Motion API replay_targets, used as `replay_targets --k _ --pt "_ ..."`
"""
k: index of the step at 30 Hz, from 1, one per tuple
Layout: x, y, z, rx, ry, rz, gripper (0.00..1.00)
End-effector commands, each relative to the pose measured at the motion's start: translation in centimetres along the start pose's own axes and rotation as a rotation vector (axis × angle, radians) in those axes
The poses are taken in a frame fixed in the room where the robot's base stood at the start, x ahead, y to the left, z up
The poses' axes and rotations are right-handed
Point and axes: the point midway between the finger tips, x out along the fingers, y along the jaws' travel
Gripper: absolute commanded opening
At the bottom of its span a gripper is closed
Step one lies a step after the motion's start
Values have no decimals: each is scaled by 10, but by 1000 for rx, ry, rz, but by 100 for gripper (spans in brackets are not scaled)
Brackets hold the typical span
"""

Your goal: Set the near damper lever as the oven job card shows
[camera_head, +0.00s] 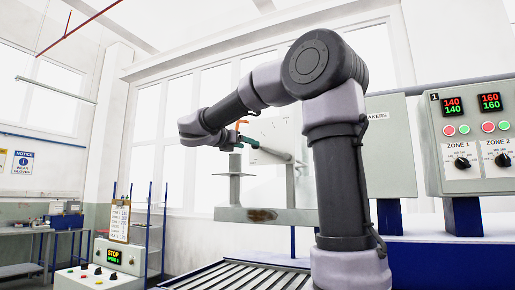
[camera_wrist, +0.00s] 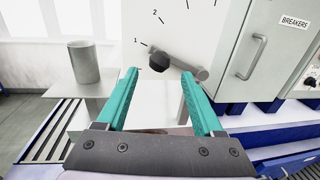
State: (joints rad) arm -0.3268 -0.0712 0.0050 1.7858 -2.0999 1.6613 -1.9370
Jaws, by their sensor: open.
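In the wrist view a damper lever (camera_wrist: 184,64) is a grey arm with a dark round knob (camera_wrist: 158,62), mounted on a white plate (camera_wrist: 218,40). The plate has a scale with 1 and 2 readable and further tick marks above. The knob end lies just below the mark 1. My gripper (camera_wrist: 159,73) is open, with one teal finger on each side of the knob in the picture. I cannot tell any contact. My gripper also shows small in the head view (camera_head: 246,143). A clipboard card (camera_head: 120,221) stands at the left; its writing is too small to read.
A grey cylinder (camera_wrist: 84,61) stands on a ledge left of the lever. A cabinet with a handle and a BREAKERS label (camera_wrist: 294,22) is at the right. The zone control box (camera_head: 470,140) and roller conveyor (camera_head: 240,277) also show.

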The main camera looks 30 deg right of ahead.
Motion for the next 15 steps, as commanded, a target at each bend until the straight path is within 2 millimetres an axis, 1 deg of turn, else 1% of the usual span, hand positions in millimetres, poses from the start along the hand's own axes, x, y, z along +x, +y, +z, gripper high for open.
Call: replay_targets --k 1,3,6,10,15 --pt "10 0 -1 -2 1 -3 69" --pt "24 0 -1 -1 1 -3 69" --pt "39 -1 0 0 1 -2 69" --pt "53 0 -1 0 2 -1 69" --pt "60 0 -1 0 2 0 69"
